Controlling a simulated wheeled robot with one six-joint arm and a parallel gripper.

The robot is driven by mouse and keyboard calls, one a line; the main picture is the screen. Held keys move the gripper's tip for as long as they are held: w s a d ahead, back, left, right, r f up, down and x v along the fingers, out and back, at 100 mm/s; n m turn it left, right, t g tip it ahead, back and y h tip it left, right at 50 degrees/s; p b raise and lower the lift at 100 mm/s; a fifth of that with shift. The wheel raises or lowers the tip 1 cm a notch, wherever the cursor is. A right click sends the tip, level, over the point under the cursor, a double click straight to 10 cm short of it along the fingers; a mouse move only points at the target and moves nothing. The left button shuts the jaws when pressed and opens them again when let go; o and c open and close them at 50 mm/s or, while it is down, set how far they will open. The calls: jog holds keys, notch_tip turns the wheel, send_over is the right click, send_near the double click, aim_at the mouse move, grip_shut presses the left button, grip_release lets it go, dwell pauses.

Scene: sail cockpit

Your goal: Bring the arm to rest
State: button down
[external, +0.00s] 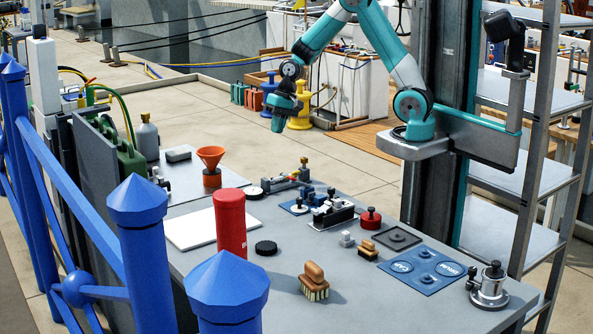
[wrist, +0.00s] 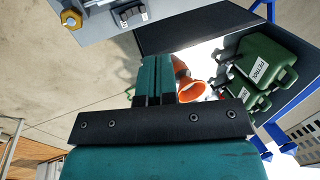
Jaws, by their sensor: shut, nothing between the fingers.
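My teal arm reaches out from the column at the right in the external view. Its gripper (external: 279,122) hangs in the air beyond the far edge of the grey bench (external: 420,305), pointing down. In the wrist view my gripper (wrist: 156,62) has its two teal fingers together, with nothing between them. No object is in contact with it in either view.
A red cylinder (external: 231,224), an orange funnel (external: 211,160), a wooden brush (external: 314,281) and a blue panel (external: 425,268) are on the bench. Blue posts (external: 138,240) line the near left. Shelving (external: 530,180) stands right. Green cans (wrist: 264,62) show in the wrist view.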

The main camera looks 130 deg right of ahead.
jog(key=w+a+r+n+y, duration=0.1)
jog(key=w+a+r+n, duration=0.2)
jog(key=a, duration=0.6)
jog(key=w+a+r+n+y, duration=0.1)
jog(key=a+r+n, duration=0.1)
jog(key=a+n, duration=0.5)
jog(key=w+a+r+n+y, duration=0.1)
jog(key=w+a+r+n, duration=0.15)
jog(key=a, duration=0.85)
jog(key=s+a+r+n+g, duration=0.1)
jog(key=s+a+r+n, duration=0.1)
jog(key=s+a+n, duration=0.4)
jog(key=s+a+r+n+g+y, duration=0.1)
jog(key=s+a+r+n+g, duration=0.1)
jog(key=s+a+n, duration=0.4)
jog(key=s+a, duration=0.4)
jog(key=a, duration=0.2)
jog(key=shift+s+a+r+n+g, duration=0.2)
jog(key=shift+a+r+n+g, duration=0.1)
jog(key=shift+a+n, duration=0.1)
